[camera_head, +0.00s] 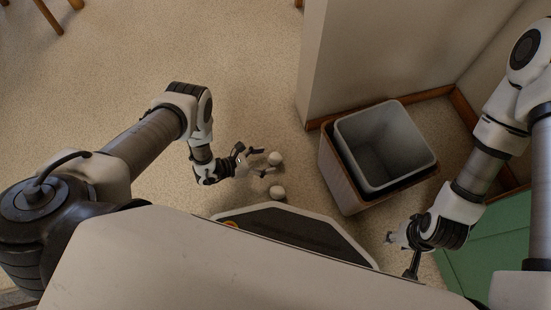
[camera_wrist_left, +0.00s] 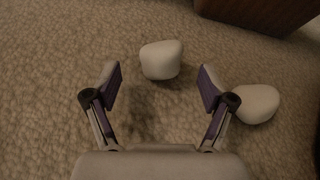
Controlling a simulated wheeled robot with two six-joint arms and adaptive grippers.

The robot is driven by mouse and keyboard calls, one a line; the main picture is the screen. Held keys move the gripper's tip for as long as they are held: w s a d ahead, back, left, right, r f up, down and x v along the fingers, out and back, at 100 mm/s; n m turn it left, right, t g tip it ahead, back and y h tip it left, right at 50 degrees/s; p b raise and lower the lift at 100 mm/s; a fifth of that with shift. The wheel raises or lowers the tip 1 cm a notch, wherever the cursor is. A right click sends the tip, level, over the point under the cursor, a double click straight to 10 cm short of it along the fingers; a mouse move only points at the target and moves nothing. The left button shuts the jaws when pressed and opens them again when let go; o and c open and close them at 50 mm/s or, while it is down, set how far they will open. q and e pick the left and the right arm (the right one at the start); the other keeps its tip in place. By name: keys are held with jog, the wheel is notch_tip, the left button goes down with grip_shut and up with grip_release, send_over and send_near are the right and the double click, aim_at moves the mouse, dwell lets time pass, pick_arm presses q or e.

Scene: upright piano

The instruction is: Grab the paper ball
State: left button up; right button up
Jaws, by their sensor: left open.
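Two whitish paper balls lie on the floor. In the head view, the farther paper ball (camera_head: 275,158) is just ahead of my left gripper (camera_head: 263,162), and the nearer paper ball (camera_head: 277,192) is beside the black-and-white base edge. In the left wrist view, one ball (camera_wrist_left: 161,60) sits just beyond the gap between the spread fingertips of my left gripper (camera_wrist_left: 160,82). The other ball (camera_wrist_left: 256,104) lies outside the right finger. My left gripper is open and empty. My right gripper (camera_head: 400,256) hangs at lower right, away from the balls; its finger opening is unclear.
A grey-lined bin (camera_head: 385,145) with a brown outer shell stands right of the balls, by a pale wall block (camera_head: 345,60). A green surface (camera_head: 490,245) is at lower right. The speckled floor (camera_head: 250,60) is clear beyond the left gripper.

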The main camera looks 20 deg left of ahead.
aim_at(272, 159)
pick_arm(q)
jog(key=b+x, duration=0.1)
jog(key=x, duration=0.2)
jog(key=shift+f, duration=0.15)
jog(key=c, duration=0.8)
pick_arm(e)
jog(key=shift+f, duration=0.85)
pick_arm(q)
jog(key=shift+r, duration=0.25)
